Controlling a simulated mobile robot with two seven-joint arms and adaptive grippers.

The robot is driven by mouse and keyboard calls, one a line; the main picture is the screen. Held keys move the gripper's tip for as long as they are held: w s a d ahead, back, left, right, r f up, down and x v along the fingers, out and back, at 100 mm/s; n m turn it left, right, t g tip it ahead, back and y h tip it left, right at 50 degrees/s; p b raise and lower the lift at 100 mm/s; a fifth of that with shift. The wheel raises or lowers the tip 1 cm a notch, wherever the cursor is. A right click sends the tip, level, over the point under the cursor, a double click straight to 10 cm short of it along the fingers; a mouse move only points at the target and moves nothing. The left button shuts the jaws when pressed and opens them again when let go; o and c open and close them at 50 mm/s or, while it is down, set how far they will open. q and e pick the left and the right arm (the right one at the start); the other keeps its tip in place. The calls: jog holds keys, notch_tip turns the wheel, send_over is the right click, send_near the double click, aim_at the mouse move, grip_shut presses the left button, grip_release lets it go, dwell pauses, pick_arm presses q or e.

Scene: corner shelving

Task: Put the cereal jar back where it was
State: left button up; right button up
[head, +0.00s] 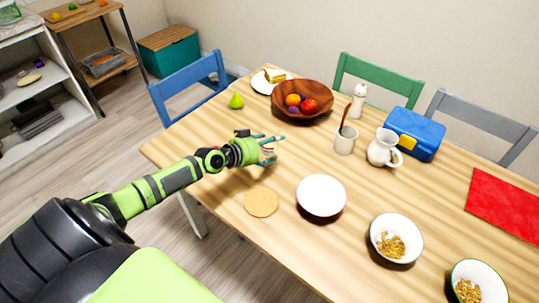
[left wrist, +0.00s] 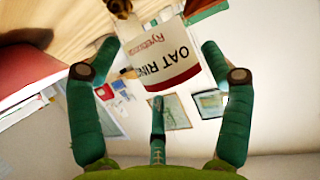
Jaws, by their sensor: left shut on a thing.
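The cereal jar (left wrist: 163,55) shows in the left wrist view, between my left gripper's fingers. It has a white label with red edges that reads "OAT RIN" upside down. My left gripper (head: 268,149) is shut on it, over the left part of the table (head: 230,178). In the head view the fingers hide most of the jar, with only bits of white and red showing. A round tan mat (head: 262,202) lies bare on the table in front of the gripper. My right gripper is not in view.
A white bowl (head: 321,194) stands right of the mat, with two cereal bowls (head: 396,238) (head: 479,284) further right. Shelving (head: 40,85) is at far left.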

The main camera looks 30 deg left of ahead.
aim_at(266, 154)
pick_arm(q)
notch_tip(266, 154, down, 3)
jog(key=shift+r+b, duration=0.1)
jog(key=shift+b, duration=0.5)
jog(key=shift+w, duration=0.1)
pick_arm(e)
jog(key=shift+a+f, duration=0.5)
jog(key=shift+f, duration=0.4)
pick_arm(q)
jog(key=shift+f+b, duration=0.3)
jog(key=o, duration=1.4)
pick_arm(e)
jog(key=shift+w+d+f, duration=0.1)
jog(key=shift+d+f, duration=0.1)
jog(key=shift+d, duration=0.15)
